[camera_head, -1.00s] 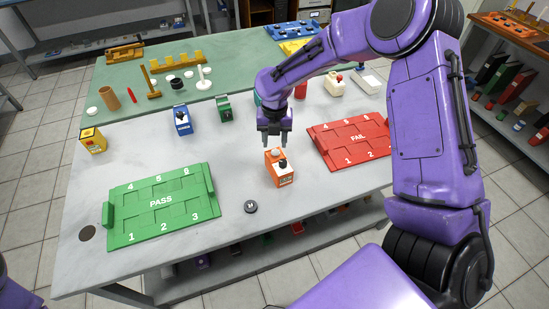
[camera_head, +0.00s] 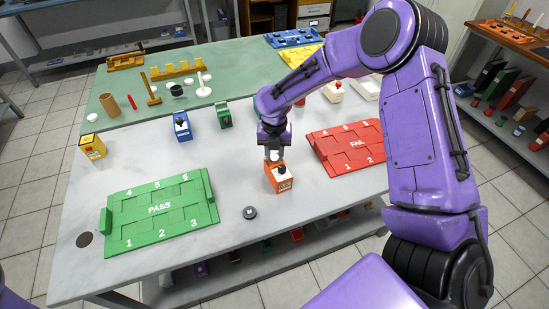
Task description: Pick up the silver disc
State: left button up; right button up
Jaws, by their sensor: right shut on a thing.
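A small orange box (camera_head: 278,181) stands on the grey table, with a dark knob (camera_head: 282,170) on its top. A small pale silvery round piece (camera_head: 274,155), which looks like the silver disc, is at the back of the box's top. My right gripper (camera_head: 274,153) points down there and is shut on this piece, its fingers partly hiding it. I cannot tell whether the piece still touches the box. A dark grey disc marked M (camera_head: 250,212) lies flat on the table, in front and to the left of the box. My left gripper is not in view.
A green PASS tray (camera_head: 160,210) lies left and a red FAIL tray (camera_head: 345,145) lies right of the box. Blue (camera_head: 182,127), green (camera_head: 224,116) and yellow (camera_head: 92,146) boxes stand behind. The table around the dark disc is clear.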

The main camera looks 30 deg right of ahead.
notch_tip(320, 180, up, 5)
jog(key=p, duration=0.4)
jog(key=shift+p, duration=0.35)
jog(key=shift+f, duration=0.1)
jog(key=shift+a, duration=0.1)
